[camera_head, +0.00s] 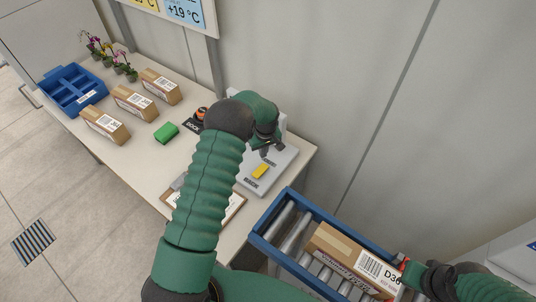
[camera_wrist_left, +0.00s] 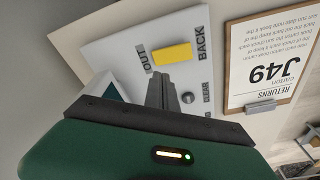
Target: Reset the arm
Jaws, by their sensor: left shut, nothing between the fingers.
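My left arm (camera_head: 205,190) reaches across the table, and its gripper (camera_head: 265,150) points down over a grey panel (camera_head: 280,165). In the left wrist view the fingers (camera_wrist_left: 160,88) are together and empty, in front of a yellow rocker (camera_wrist_left: 172,54) between the words OUT and BACK. The yellow rocker also shows in the head view (camera_head: 261,171), just below the fingertips; I cannot tell if they touch. My right gripper (camera_head: 408,272) is at the right end of a carton marked D36 (camera_head: 345,255); its fingers are not clear.
The carton lies on a blue-framed roller conveyor (camera_head: 262,238). Several cartons (camera_head: 133,102), a green block (camera_head: 166,132), a blue tray (camera_head: 80,104) and orchids (camera_head: 118,62) stand on the table. A clipboard reading RETURNS, J49 (camera_wrist_left: 270,70) lies beside the panel. A wall rises behind.

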